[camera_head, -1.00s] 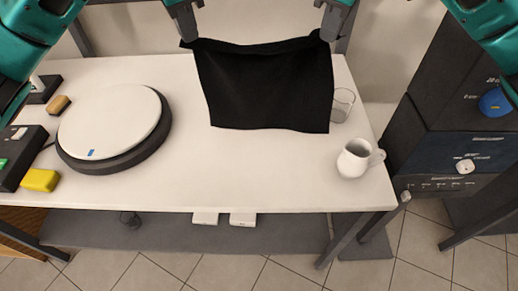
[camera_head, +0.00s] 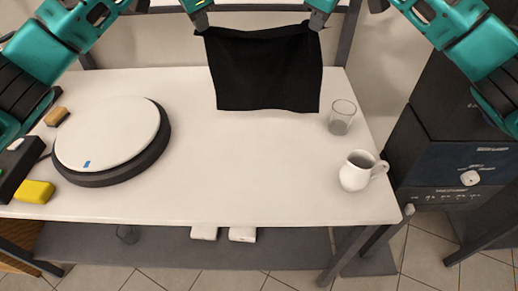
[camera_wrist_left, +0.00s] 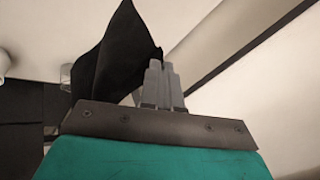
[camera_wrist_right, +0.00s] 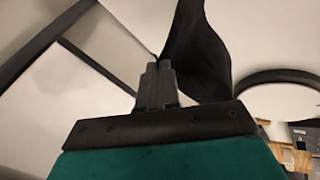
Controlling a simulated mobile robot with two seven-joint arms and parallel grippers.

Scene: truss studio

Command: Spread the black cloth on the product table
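The black cloth (camera_head: 266,70) hangs between my two grippers at the back of the white product table (camera_head: 240,165). My left gripper (camera_head: 202,28) is shut on its upper left corner. My right gripper (camera_head: 317,22) is shut on its upper right corner. The top edge sags slightly, and the lower edge hangs over the table's rear part; I cannot tell whether it touches. The cloth also shows beside the closed fingers in the left wrist view (camera_wrist_left: 115,60) and in the right wrist view (camera_wrist_right: 198,50).
A round white turntable (camera_head: 108,140) stands on the table's left, with a yellow block (camera_head: 35,192) near it. The table's middle front is bare. Dark cabinets (camera_head: 460,160) stand to the right.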

